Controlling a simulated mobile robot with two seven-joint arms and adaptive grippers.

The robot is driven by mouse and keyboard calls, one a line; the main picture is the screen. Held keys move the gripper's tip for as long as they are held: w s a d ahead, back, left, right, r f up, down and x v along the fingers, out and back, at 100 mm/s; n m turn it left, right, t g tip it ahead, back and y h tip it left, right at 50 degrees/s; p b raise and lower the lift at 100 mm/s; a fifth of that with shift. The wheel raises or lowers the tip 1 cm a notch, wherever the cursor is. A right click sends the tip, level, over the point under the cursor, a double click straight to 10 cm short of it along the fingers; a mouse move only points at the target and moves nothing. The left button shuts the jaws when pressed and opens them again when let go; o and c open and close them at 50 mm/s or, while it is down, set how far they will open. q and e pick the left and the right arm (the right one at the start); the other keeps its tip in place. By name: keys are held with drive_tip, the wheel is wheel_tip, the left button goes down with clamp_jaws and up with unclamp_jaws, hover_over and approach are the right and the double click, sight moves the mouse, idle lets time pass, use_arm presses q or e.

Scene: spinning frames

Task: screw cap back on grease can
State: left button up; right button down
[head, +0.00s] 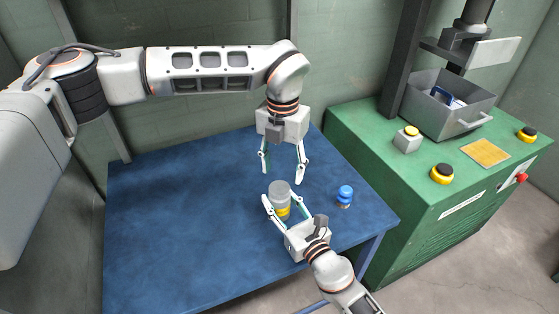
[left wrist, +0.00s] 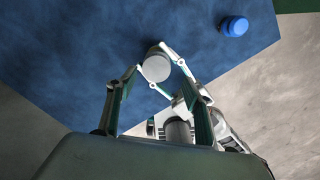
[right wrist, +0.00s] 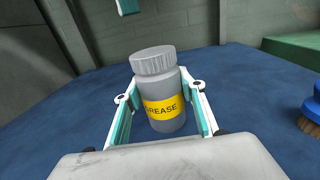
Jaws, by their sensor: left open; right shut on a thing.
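The grease can (head: 281,206) is a grey cylinder with a yellow label reading GREASE in the right wrist view (right wrist: 165,108). A ribbed grey cap (right wrist: 153,60) sits on its top; whether it is tightened cannot be told. The cap top shows as a pale disc in the left wrist view (left wrist: 157,67). My right gripper (head: 277,206) is shut on the can body from the front, and the can looks upright at the table. My left gripper (head: 282,175) points down, open and empty, above the can and cap.
A blue-topped brush (head: 345,194) stands on the blue table (head: 180,220) right of the can. The table's left side is clear. A green cabinet (head: 420,185) at right carries a grey bin (head: 448,112), yellow-and-black buttons (head: 442,173) and a yellow pad (head: 485,152).

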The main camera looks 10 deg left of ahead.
sight(280, 188)
use_arm(q)
drive_tip(key=n, duration=0.4)
drive_tip(key=shift+r, duration=0.2)
drive_tip(key=n, duration=0.5)
drive_tip(key=shift+a+r, duration=0.15)
drive_tip(key=shift+r, duration=0.15)
drive_tip(key=n, duration=0.5)
drive_tip(key=shift+a+r+n, duration=0.1)
drive_tip(key=shift+r+n, duration=0.2)
drive_tip(key=shift+n, duration=0.1)
drive_tip(key=n, duration=0.4)
drive_tip(key=shift+a+r, duration=0.1)
drive_tip(key=shift+r, duration=0.15)
drive_tip(key=shift+f, duration=4.05)
